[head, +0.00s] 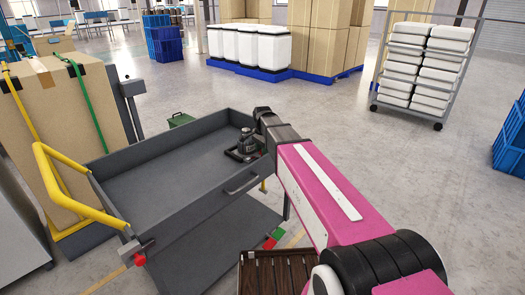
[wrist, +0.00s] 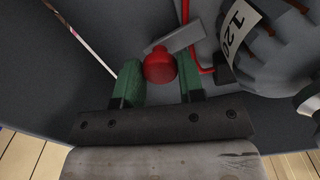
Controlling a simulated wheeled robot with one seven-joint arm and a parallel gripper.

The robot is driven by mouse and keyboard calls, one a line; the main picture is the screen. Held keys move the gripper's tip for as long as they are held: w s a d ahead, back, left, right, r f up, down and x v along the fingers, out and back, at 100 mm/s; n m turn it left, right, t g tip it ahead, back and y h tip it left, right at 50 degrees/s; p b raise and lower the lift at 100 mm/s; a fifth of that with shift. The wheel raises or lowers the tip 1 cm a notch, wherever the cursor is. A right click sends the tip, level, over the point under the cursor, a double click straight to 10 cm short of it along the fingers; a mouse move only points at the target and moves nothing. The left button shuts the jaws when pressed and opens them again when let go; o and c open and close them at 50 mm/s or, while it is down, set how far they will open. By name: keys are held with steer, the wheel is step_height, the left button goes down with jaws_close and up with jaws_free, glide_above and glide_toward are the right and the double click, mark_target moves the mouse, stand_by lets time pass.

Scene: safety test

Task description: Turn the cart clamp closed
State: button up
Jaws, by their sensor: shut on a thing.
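The clamp shows in the wrist view as a grey metal plate (wrist: 175,37) with a round red knob (wrist: 160,68) at its lower end. My gripper (wrist: 160,77) has green finger pads on either side of the knob and is shut on it. A dark round body (wrist: 262,45) with a white "120" label sits to the right of the knob. In the head view, the cart (head: 160,165) is a grey tray with a yellow handle. A dark device (head: 243,147) stands at the tray's right side, beside my arm's end. My fingertips and the knob cannot be made out there.
A strapped cardboard box (head: 65,110) stands left of the cart. A slatted wooden crate (head: 275,272) is below my arm. A wheeled rack (head: 420,75) of white bins, wrapped pallets (head: 250,45) and blue crates (head: 511,140) stand farther off. Open floor lies right of my arm.

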steer(key=shift+m, duration=1.2)
steer(key=o, duration=0.9)
steer(key=shift+r, duration=0.1)
step_height(320, 180, up, 11)
steer(key=shift+f, duration=0.2)
